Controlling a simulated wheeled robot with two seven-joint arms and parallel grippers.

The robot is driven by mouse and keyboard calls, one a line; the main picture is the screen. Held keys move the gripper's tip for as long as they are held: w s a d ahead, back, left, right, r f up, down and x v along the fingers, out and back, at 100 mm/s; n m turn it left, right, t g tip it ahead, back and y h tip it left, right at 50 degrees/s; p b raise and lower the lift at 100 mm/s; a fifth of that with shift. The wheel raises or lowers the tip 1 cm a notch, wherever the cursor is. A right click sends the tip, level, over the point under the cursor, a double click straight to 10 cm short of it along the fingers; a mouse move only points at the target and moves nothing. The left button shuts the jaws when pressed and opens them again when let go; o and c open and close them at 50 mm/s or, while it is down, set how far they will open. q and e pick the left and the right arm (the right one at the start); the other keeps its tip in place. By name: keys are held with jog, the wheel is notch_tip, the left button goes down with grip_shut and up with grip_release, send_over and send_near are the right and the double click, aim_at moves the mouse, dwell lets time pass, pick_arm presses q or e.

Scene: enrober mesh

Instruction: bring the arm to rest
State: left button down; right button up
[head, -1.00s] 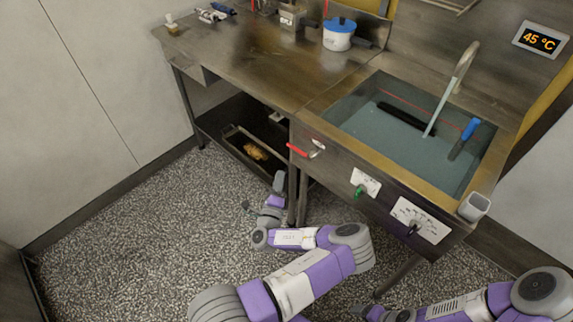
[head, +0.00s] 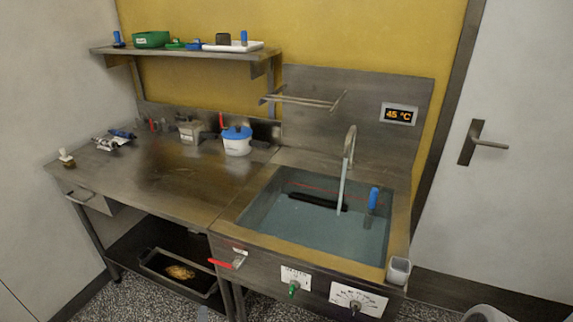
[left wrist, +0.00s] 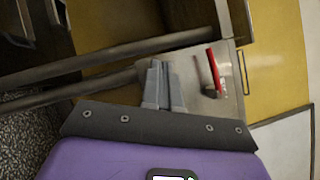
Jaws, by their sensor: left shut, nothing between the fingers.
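My left gripper (left wrist: 163,86) shows in the left wrist view with its two grey fingers close together, shut and empty. It is near the steel bench's legs and the panel with the red lever (left wrist: 214,73). In the head view only a small grey bit of it (head: 203,314) shows at the bottom edge, below the red lever (head: 220,263). My right gripper is out of view; a grey part of my arm shows at the bottom right corner.
The bench has a water-filled sink (head: 320,225) with a running tap (head: 349,150). A white pot with a blue lid (head: 237,141) stands on the worktop (head: 170,185). A tray (head: 205,292) lies on the lower shelf. A grey cup (head: 398,269) sits at the sink's front right corner.

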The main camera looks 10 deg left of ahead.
pick_arm(q)
jog(key=s+a+f+n+g+y+p, duration=0.2)
jog(key=s+a+f+n+g+y, duration=0.15)
jog(key=s+f+n+g, duration=0.45)
jog(key=s+d+f+n+g+h+p, duration=0.2)
jog(key=s+d+f+n+g+h, duration=0.25)
jog(key=d+n+g, duration=0.2)
jog(key=s+d+r+n+g+h+p, duration=0.1)
jog(key=d+r+n+h, duration=0.1)
jog(key=d, duration=0.5)
jog(key=s+d+r+n+g+h+p, duration=0.1)
jog(key=d+r+h, duration=0.3)
jog(key=d, duration=0.4)
jog(key=s+d+r+n+g+h+p, duration=0.1)
jog(key=s+d+r+n+g+h, duration=0.1)
jog(key=d, duration=0.5)
jog(key=r+h, duration=0.1)
jog(key=h, duration=0.1)
jog(key=shift+s+d+r+n+h+p, duration=0.2)
jog(key=shift+s+d+n+h+p, duration=0.1)
jog(key=shift+d+n+p, duration=0.1)
